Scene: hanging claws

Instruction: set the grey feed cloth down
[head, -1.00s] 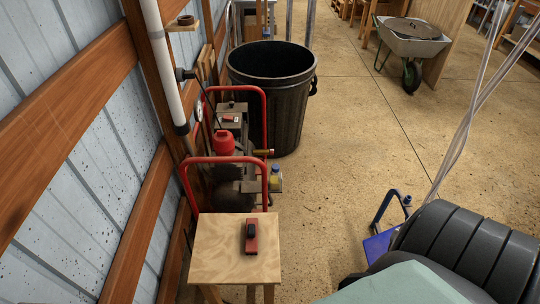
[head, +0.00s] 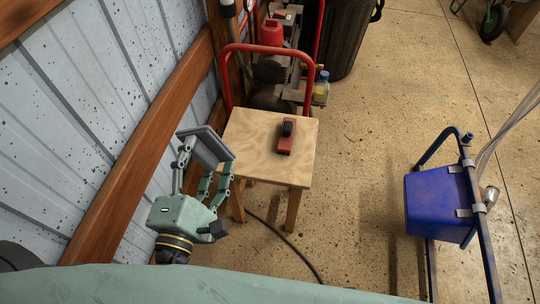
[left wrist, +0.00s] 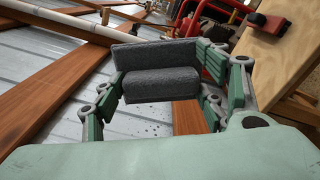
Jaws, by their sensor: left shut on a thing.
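My left gripper (head: 207,167) is shut on the grey feed cloth (head: 204,147), a folded dark grey piece. In the left wrist view the cloth (left wrist: 160,85) spans between the green finger pads, with a fold showing along it. In the head view the gripper holds it in the air at the left edge of the small wooden stool (head: 262,130). I cannot tell whether the cloth touches the stool. My right gripper is not in view.
A red block with a black top (head: 286,137) lies on the stool's right part. A red-framed compressor (head: 270,75) stands behind. The corrugated wall with wooden rails (head: 110,150) is close on the left. A blue box on a frame (head: 437,205) stands right; floor between is clear.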

